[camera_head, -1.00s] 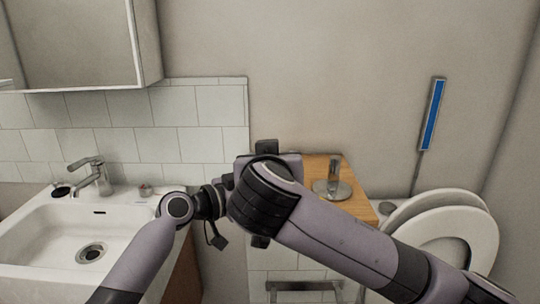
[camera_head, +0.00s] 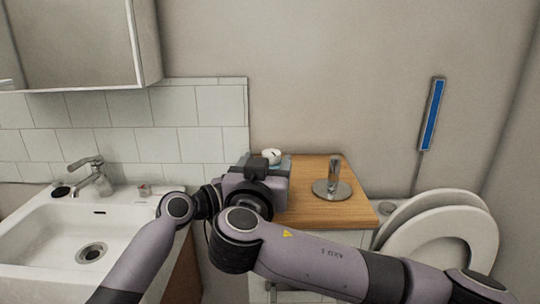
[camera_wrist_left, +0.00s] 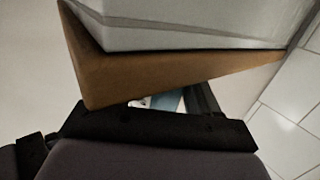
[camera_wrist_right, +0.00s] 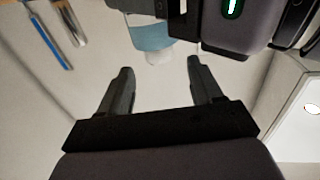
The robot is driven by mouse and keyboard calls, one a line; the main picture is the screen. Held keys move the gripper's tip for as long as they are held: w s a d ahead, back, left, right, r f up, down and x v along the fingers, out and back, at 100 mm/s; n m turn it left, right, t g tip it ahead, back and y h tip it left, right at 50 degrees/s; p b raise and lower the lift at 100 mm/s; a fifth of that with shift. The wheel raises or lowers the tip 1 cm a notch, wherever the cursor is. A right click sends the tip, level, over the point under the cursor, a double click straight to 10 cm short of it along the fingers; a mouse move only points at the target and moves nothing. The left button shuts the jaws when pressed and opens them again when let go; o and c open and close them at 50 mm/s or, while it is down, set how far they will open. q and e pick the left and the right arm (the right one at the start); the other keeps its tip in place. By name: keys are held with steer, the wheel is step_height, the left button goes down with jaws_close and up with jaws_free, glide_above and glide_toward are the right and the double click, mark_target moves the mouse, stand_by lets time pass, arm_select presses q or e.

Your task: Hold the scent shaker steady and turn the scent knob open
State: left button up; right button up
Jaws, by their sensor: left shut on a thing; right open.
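The scent shaker (camera_wrist_right: 150,36) has a translucent blue and white body. Its white scent knob (camera_wrist_right: 157,57) shows in the right wrist view, which sees it upside down. In the head view the knob (camera_head: 271,155) shows at the left end of the wooden top, behind my grippers. My left gripper (camera_wrist_right: 185,18) is shut on the shaker's body; a sliver of blue and white shows in the left wrist view (camera_wrist_left: 165,102). My right gripper (camera_wrist_right: 160,72) is open and empty, its fingertips short of the knob and roughly either side of it. The knob's setting cannot be told.
The wooden top (camera_head: 315,210) holds a metal stand (camera_head: 332,185). The sink (camera_head: 50,230) with its tap (camera_head: 88,175) lies left. A toilet with raised lid (camera_head: 445,240) stands right. A blue-handled tool (camera_head: 433,112) leans on the wall.

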mark_target(269, 155)
steer(key=shift+w+d, duration=0.2)
steer(key=shift+w, duration=0.8)
steer(key=shift+w+d, duration=0.15)
steer(key=shift+w, duration=0.85)
steer(key=c, duration=1.1)
